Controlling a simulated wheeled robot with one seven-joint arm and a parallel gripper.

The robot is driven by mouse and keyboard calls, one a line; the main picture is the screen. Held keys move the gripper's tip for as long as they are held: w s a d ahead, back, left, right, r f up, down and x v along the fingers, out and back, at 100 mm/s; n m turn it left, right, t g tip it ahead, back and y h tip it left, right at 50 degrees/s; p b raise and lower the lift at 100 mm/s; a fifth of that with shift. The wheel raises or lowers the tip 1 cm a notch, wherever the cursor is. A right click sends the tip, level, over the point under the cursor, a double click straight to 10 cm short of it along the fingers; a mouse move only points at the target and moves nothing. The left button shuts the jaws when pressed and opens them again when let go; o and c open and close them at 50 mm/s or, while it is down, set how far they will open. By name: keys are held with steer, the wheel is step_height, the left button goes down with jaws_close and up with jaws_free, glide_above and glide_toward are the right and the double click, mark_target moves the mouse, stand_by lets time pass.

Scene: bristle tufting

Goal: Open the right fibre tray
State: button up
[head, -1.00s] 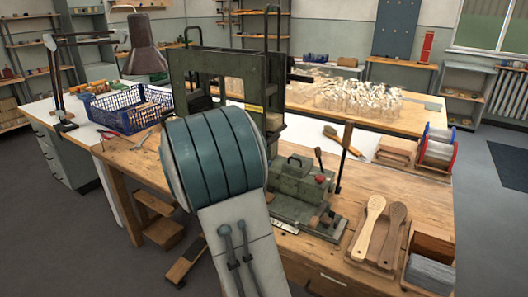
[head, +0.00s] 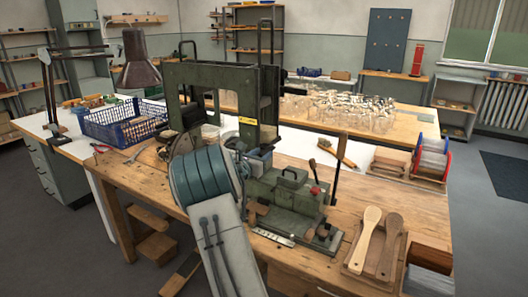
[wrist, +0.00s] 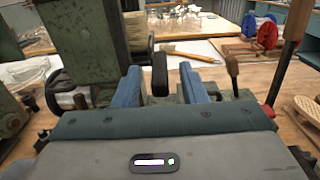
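The green tufting machine (head: 288,205) stands on the wooden bench, with a green box part and dark handle on top. I cannot make out which part is the right fibre tray. My gripper (wrist: 160,82) has two blue fingers standing apart. It is beside the left end of the machine's green box part in the head view (head: 257,158). In the wrist view a dark upright piece (wrist: 159,72) shows in the gap between the fingers. I cannot tell whether it lies between them or beyond; no finger visibly closes on it. My arm and wrist hide part of the machine's near left side.
A tall green frame (head: 215,72) rises behind my gripper. An upright lever (head: 337,170) stands at the machine's right. Two wooden brush bodies (head: 371,230) and boxes of brown and grey material (head: 428,280) lie further right. A blue basket (head: 120,128) is at the left.

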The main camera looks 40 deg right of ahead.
steer(key=shift+x, duration=1.2)
jaws_close()
